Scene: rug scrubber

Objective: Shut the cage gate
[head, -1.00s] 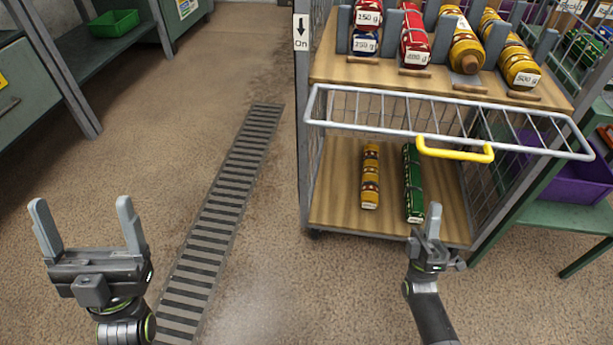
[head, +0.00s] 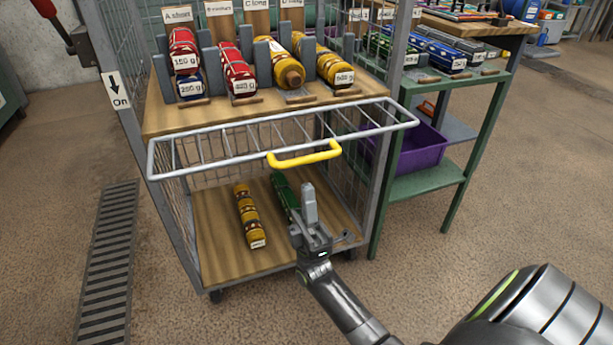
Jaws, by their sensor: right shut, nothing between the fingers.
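The cage gate (head: 232,137) is a grey wire frame with a yellow handle (head: 305,155) on its front rail. It juts out from the cage trolley (head: 160,122) towards me, above the lower wooden deck (head: 212,262). My right gripper (head: 308,192) is shut and empty, its fingers pointing up. In the picture it is just below the yellow handle and apart from it, in front of a green roll (head: 283,190) that it partly hides. My left gripper is out of view.
A yellow roll (head: 250,215) lies on the lower deck. Several labelled rolls, such as a red one (head: 237,70), sit on the upper shelf. A green table (head: 430,183) with a purple bin (head: 415,150) stands close on the right. The floor in front is clear.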

